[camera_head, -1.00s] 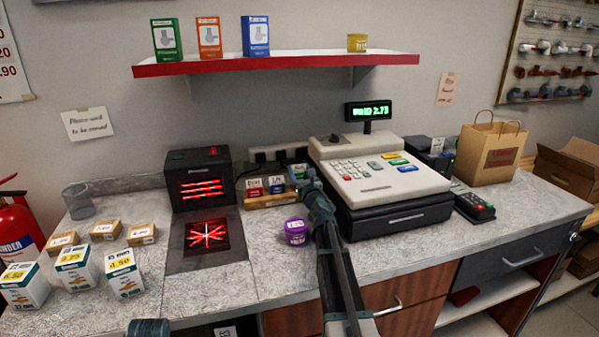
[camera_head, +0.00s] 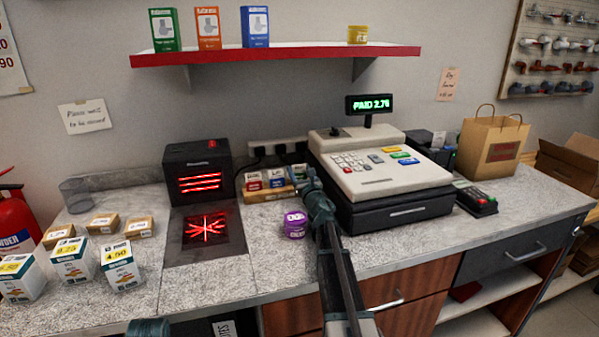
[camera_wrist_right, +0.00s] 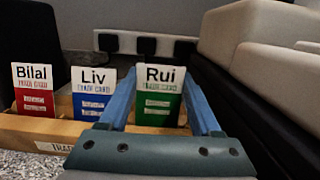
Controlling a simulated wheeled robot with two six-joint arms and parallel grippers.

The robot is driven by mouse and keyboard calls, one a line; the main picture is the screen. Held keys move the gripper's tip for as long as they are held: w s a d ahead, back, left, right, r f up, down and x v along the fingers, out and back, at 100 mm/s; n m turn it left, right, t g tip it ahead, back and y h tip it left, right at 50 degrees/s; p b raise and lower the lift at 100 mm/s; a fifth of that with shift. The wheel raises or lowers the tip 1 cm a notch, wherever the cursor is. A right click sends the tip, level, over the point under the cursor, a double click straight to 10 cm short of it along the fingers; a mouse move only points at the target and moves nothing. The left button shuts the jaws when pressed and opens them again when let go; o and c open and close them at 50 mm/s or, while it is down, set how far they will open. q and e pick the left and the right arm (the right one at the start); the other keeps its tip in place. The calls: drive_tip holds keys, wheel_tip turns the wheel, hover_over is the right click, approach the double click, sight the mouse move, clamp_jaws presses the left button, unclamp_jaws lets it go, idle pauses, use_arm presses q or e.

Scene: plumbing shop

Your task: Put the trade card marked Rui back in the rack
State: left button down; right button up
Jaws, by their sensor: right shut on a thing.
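The green trade card marked Rui (camera_wrist_right: 159,95) stands upright between the blue fingers of my right gripper (camera_wrist_right: 160,80), which is shut on it. It is in line with the red Bilal card (camera_wrist_right: 35,90) and blue Liv card (camera_wrist_right: 91,94), at the right end of the wooden rack (camera_wrist_right: 25,128). Its lower edge is hidden by my gripper, so I cannot tell how fully it is seated. In the head view my right gripper (camera_head: 309,182) is at the right end of the rack (camera_head: 262,196). Only a teal part of my left arm shows at the bottom edge.
The cash register (camera_head: 380,175) stands close to the right of my right gripper. A purple tape-like roll (camera_head: 295,224) lies just in front of the rack. The black scanner (camera_head: 197,172) is to the left.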

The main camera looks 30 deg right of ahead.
drive_tip(key=o, duration=1.4)
drive_tip(key=shift+s, duration=0.1)
drive_tip(key=b+v, duration=0.1)
drive_tip(key=v, duration=0.6)
drive_tip(key=shift+s, duration=0.2)
